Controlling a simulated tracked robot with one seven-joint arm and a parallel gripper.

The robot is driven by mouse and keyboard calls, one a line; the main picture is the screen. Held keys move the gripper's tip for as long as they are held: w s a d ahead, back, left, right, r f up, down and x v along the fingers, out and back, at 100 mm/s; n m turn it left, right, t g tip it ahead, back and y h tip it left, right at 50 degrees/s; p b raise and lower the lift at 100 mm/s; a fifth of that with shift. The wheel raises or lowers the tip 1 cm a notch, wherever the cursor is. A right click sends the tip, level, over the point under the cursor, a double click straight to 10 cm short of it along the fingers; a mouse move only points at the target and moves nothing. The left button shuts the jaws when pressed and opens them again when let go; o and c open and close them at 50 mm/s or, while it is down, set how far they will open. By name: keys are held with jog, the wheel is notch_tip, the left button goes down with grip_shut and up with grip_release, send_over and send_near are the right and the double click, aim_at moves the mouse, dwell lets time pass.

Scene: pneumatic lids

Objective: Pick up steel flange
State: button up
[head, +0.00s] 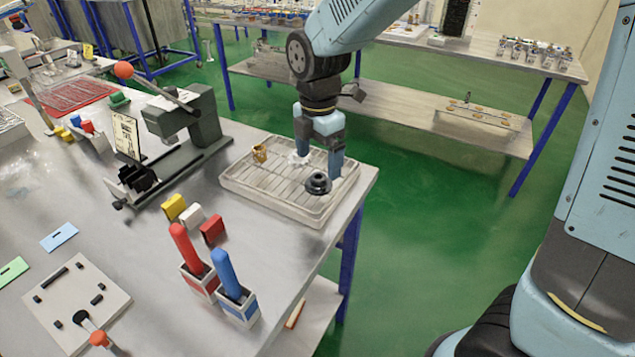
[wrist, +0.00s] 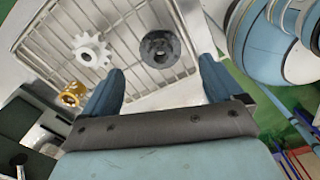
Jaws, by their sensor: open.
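The steel flange (head: 318,184), a dark round part with a raised hub, lies in the shallow grey tray (head: 262,207) at the table's right corner. In the wrist view the flange (wrist: 160,48) shows its centre hole and lies ahead of the fingertips, towards the right finger. My gripper (head: 320,162) points down over the tray with its blue fingers apart and nothing between them. It also shows in the wrist view (wrist: 160,82). In the head view it stands just behind the flange; whether a finger touches it cannot be told.
A pale toothed gear (wrist: 92,50) and a brass fitting (head: 259,153) share the tray. A grey lever press (head: 190,125) stands to the left. Red and blue handled tools (head: 230,275) stand in holders in front. Green floor lies open beyond the table's right edge.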

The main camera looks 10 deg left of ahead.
aim_at(319, 176)
jog(key=shift+w+f, duration=0.1)
jog(key=shift+f, duration=2.65)
jog(key=c, duration=1.3)
jog(key=shift+r, duration=0.1)
jog(key=shift+c, duration=0.2)
